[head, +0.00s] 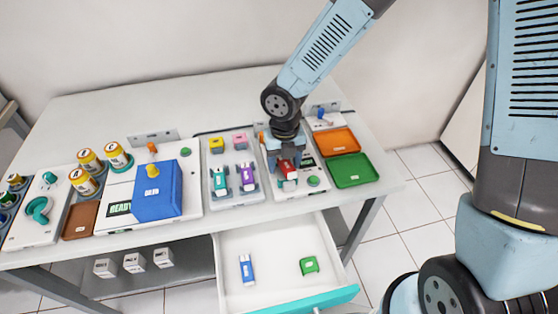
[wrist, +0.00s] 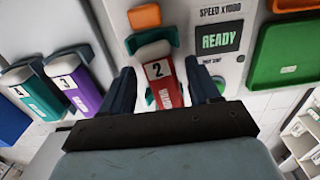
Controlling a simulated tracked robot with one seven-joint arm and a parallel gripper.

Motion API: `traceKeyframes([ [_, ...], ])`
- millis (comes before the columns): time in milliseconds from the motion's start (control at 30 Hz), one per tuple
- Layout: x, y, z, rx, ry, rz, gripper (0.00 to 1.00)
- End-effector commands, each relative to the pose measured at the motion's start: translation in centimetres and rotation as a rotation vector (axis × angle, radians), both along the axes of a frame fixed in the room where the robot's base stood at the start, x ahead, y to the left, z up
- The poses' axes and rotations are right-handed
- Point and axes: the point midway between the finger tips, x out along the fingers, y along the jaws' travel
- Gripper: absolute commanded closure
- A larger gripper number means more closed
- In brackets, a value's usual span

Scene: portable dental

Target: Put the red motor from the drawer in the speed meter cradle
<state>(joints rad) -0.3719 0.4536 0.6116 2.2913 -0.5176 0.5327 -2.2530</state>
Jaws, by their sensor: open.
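The red motor (wrist: 161,75), labelled 2, sits in the teal cradle (wrist: 148,40) of the speed meter, beside the meter's READY screen (wrist: 219,39). In the head view the red motor (head: 288,170) shows on the white speed meter (head: 309,186), partly hidden by my gripper. My gripper (wrist: 160,70) is open, with one finger on each side of the motor; I cannot tell whether they touch it. In the head view my gripper (head: 284,157) is right over the meter. The open drawer (head: 277,238) holds a blue motor (head: 246,269) and a green piece (head: 309,265).
Left of the meter, a rack (head: 233,195) holds a teal and a purple motor. A green tray (head: 352,170) and an orange tray (head: 336,141) lie to the right. A blue box (head: 158,191) stands further left. The drawer juts out in front.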

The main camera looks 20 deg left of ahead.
Motion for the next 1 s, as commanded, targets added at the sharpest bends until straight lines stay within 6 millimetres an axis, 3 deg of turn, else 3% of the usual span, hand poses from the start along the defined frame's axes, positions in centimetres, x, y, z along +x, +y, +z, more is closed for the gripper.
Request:
traceKeyframes([
  [367, 0.1, 0.1, 1.0, 0.002, -0.004, 0.0, 0.39],
  [1000, 0.0, 0.0, 11.4, 0.001, -0.003, -0.004, 0.39],
])
